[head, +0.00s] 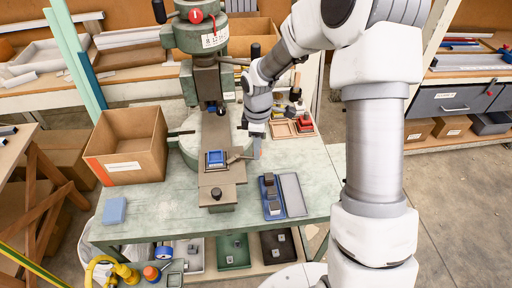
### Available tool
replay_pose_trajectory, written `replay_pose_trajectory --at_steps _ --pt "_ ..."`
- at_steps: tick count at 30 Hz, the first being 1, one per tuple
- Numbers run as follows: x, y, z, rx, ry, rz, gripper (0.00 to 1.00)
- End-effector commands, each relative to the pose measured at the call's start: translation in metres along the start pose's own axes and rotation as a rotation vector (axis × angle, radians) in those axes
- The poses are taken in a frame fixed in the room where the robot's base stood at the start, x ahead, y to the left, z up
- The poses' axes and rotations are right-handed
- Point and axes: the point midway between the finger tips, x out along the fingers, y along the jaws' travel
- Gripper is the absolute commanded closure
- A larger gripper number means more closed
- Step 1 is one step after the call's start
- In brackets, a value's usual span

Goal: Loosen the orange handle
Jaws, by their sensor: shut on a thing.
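The green fly press (204,80) stands on the green worktable (300,163). A blue block (215,158) sits on the press's brown bed plate (222,175). Just right of the block, a light lever (238,157) reaches toward my gripper. My gripper (257,150) points down beside the press bed and is shut at the lever's right end. A small patch of the orange handle (261,152) shows at the fingertips; the fingers hide most of it.
A cardboard box (130,146) stands left of the press. A blue tray (274,211) with dark blocks lies to the front right, beside a grey plate (292,195). A blue block (114,211) lies front left. Small wooden trays (283,129) sit behind my gripper.

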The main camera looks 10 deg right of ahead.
Motion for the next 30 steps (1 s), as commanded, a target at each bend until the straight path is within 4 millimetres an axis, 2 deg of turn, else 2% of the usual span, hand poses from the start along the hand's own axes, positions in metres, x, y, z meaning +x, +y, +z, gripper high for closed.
replay_pose_trajectory --at_steps 15,24,30 --pt "-0.002 0.027 -0.007 -0.458 0.002 0.000 1.00" --pt "-0.001 0.036 -0.012 -0.624 0.001 0.002 1.00" --pt "-0.001 0.038 -0.014 -0.672 0.001 0.002 1.00"
